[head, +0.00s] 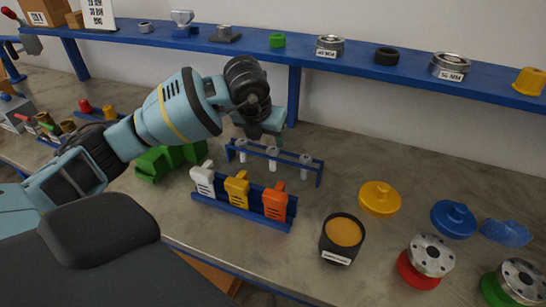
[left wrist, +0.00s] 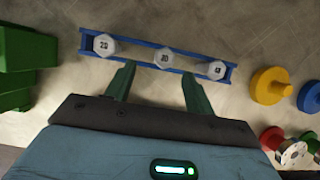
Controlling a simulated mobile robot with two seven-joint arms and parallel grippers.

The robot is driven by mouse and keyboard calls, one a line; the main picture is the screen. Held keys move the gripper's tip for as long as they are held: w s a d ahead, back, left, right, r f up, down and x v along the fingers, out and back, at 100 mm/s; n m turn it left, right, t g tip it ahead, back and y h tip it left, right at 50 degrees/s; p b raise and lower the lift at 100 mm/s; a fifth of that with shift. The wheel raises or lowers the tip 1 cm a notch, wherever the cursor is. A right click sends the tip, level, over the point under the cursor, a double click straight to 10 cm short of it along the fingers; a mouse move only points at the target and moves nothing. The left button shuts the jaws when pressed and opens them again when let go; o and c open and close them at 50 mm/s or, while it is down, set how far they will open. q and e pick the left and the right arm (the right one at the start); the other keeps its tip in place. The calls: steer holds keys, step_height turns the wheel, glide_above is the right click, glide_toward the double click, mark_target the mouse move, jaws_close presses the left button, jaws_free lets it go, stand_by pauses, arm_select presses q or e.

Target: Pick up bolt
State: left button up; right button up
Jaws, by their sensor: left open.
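Three grey hex-headed bolts stand in a narrow blue rack (head: 318,176) on the bench. In the left wrist view the blue rack (left wrist: 133,57) runs across the top. Its left bolt (left wrist: 104,45), middle bolt (left wrist: 164,58) and right bolt (left wrist: 217,70) show numbered heads. In the head view these are the left bolt (head: 241,150), middle bolt (head: 272,158) and right bolt (head: 305,166). My left gripper (head: 268,133) is above the rack's back edge. Its two green fingers (left wrist: 158,75) are apart and empty, around the middle bolt's position in the picture. My right gripper is out of view.
In front of the rack stands a blue holder (head: 240,213) with white, yellow and orange clips. Green blocks (head: 165,160) lie left. A black cup (head: 341,238), yellow lid (head: 379,198) and blue lid (head: 453,219) lie right. A blue shelf (head: 300,56) runs behind.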

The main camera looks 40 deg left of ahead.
mark_target(273, 149)
arm_select(q)
steer(key=x, duration=0.4)
steer(key=shift+d, duration=0.3)
steer(key=shift+w+f, duration=0.2)
steer(key=shift+f, duration=0.3)
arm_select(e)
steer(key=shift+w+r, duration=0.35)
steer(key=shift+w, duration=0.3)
arm_select(q)
steer(key=shift+c, duration=0.4)
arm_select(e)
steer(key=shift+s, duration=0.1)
arm_select(q)
jaws_close()
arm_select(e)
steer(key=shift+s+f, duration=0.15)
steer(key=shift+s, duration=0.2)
arm_select(q)
steer(key=shift+r, duration=0.2)
step_height(273, 149, up, 10)
steer(key=shift+f, duration=0.15)
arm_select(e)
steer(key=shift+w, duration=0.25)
